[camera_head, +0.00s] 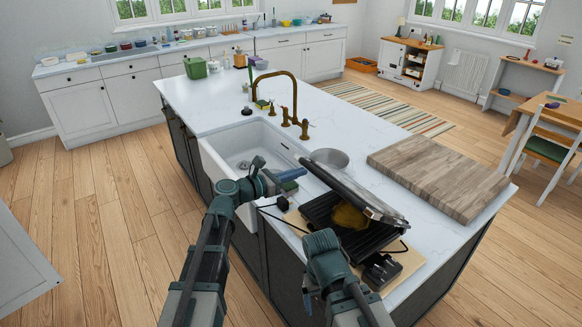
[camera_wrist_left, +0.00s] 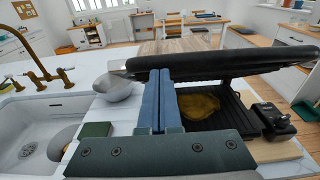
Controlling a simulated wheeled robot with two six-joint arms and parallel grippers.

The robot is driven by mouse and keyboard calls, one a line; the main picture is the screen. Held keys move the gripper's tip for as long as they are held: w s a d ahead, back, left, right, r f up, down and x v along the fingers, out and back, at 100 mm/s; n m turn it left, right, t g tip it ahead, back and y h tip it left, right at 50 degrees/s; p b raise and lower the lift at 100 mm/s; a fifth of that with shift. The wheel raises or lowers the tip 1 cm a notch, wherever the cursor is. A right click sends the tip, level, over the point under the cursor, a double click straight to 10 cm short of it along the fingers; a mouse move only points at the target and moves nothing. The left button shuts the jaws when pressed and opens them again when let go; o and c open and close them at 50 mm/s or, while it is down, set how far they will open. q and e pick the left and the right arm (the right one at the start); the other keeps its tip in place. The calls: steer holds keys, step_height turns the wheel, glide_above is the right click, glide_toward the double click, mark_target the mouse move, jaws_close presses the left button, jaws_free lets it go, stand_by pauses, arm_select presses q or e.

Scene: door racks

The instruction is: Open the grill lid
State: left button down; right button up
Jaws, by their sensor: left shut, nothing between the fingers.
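The black grill (camera_head: 352,225) stands on a wooden board at the counter's near edge. Its lid (camera_head: 355,185) is partly raised and tilted, with a grey top edge. In the left wrist view the lid (camera_wrist_left: 205,66) spans across the picture above the lower plate (camera_wrist_left: 215,120). A yellow item (camera_head: 348,216) lies inside. My left gripper (camera_head: 298,173) is shut and empty, beside the lid's left end. In the left wrist view its blue fingers (camera_wrist_left: 160,75) are together, with tips at the lid's lower edge; contact is unclear. My right arm shows, but its gripper does not.
A white sink (camera_head: 250,150) with a brass faucet (camera_head: 278,85) lies left of the grill. A metal bowl (camera_head: 330,158) stands behind it. A wooden board (camera_head: 438,177) lies to the right. A small green block (camera_wrist_left: 95,130) sits close to my left fingers.

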arm_select(q)
steer(key=w+d+r+g+y+p, duration=0.1)
steer(key=w+d+r+p, duration=0.6)
steer(key=d+p, duration=0.1)
steer(key=w+d+r+y+p, duration=0.1)
steer(key=w+d+r+p, duration=0.6)
steer(key=d, duration=0.4)
steer(key=shift+w+g+p, duration=0.4)
steer(key=shift+w+p, duration=0.1)
steer(key=shift+p, duration=0.75)
steer(key=shift+s, duration=0.1)
steer(key=p+v, duration=0.4)
steer(key=v, duration=0.9)
steer(key=shift+s+a+p, duration=0.2)
steer(key=shift+s+p, duration=0.05)
steer(key=shift+p, duration=0.1)
